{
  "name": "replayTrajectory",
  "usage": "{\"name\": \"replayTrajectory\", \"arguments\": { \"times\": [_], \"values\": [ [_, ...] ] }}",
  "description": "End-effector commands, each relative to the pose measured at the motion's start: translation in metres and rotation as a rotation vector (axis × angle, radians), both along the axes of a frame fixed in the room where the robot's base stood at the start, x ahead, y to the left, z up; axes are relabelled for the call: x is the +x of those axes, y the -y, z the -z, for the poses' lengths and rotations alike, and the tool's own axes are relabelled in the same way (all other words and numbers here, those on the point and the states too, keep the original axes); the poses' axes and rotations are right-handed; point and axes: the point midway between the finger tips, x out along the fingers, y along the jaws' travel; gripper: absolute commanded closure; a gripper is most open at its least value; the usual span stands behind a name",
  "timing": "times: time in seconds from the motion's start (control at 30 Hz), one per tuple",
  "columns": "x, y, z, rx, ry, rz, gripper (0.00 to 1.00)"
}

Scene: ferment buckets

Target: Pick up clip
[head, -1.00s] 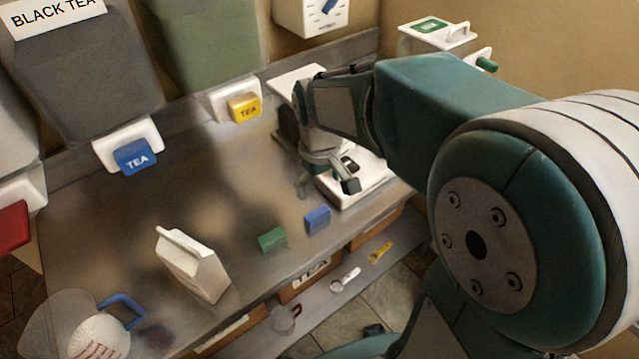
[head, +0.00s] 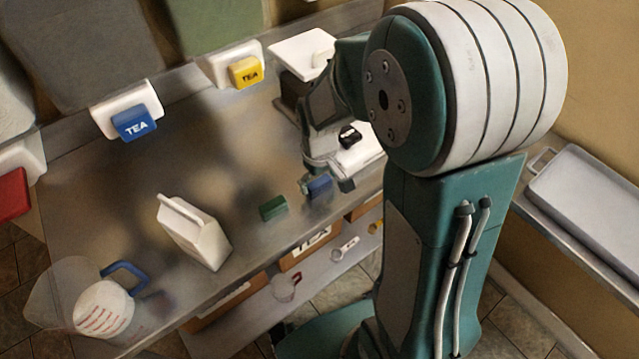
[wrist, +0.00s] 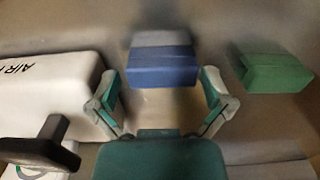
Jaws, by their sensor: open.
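A small blue block-like clip (head: 318,187) lies on the steel table near its front edge. A green one (head: 273,208) lies to its left. My gripper (head: 327,182) is open and low over the table, close to the blue clip. In the wrist view the blue clip (wrist: 163,66) is straight ahead, roughly centred between the open fingers (wrist: 163,92) and just beyond their tips. The green clip (wrist: 274,73) is to the right, outside the fingers. Nothing is held. Whether a finger touches the blue clip cannot be told.
A white lettered device (wrist: 50,85) sits close by the left finger. A white carton (head: 195,235) and a measuring jug (head: 95,305) stand on the table's left. Buckets with blue (head: 134,123) and yellow (head: 246,71) TEA tags line the back. A lower shelf (head: 235,335) holds boxes and scoops.

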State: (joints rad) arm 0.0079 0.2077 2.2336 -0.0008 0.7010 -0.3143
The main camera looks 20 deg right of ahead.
Motion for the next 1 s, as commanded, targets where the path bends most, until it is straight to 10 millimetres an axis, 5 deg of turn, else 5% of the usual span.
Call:
{"name": "replayTrajectory", "arguments": {
  "times": [0.27, 0.33, 0.4, 0.83, 1.0],
  "values": [
    [0.000, 0.001, 0.005, 0.001, 0.001, -0.001, 0.00],
    [0.000, 0.001, 0.005, 0.001, 0.001, -0.001, 0.27],
    [0.000, 0.001, 0.004, 0.001, 0.001, -0.001, 0.38],
    [0.000, 0.000, 0.003, 0.000, 0.000, 0.000, 0.39],
    [0.000, 0.000, -0.012, 0.000, 0.004, 0.000, 0.39]
  ]
}}
